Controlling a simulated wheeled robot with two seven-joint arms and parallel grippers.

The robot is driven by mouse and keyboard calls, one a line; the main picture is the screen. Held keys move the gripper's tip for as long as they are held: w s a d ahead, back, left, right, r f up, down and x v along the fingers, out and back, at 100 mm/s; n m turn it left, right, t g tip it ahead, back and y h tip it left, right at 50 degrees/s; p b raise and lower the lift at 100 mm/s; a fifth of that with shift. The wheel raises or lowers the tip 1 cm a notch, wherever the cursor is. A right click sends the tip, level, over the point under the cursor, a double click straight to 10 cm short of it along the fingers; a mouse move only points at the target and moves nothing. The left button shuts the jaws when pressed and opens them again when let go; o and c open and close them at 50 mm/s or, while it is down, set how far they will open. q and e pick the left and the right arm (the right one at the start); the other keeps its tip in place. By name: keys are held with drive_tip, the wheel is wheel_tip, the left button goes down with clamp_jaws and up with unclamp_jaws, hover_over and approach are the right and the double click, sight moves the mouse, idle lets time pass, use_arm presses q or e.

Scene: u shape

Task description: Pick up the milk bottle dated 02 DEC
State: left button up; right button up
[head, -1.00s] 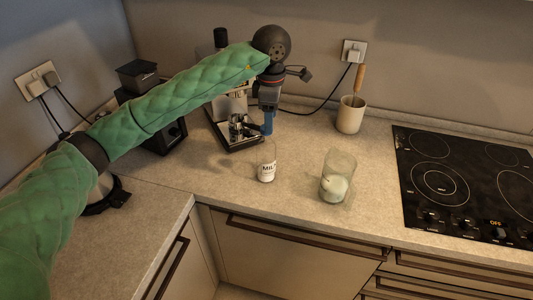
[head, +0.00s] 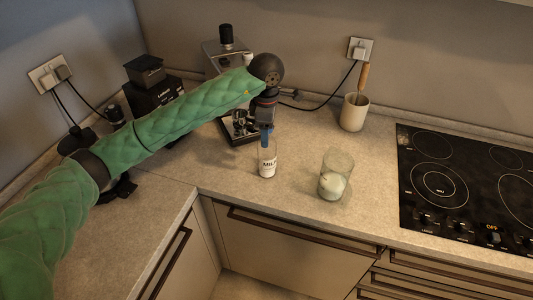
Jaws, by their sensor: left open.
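A small clear milk bottle with a white "MILK" label (head: 267,165) stands upright on the counter in the middle of the head view. No date can be read on it at this size. My left gripper (head: 266,138) points down with blue fingertips right at the bottle's top. It is open; whether the fingers surround the bottle neck or stand in front of it is hard to tell. The gripper hides part of the bottle's top. My right gripper is not in view.
A clear glass jar with pale contents (head: 334,178) stands to the right of the bottle. A coffee machine (head: 225,58) is behind my left arm, with a black grinder (head: 147,75) to its left. A utensil cup (head: 354,112) and a black hob (head: 450,185) are on the right.

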use_arm(q)
drive_tip(key=shift+s, duration=0.1)
drive_tip(key=shift+d, duration=0.1)
drive_tip(key=shift+c, duration=0.7)
drive_tip(key=c, duration=0.3)
clamp_jaws()
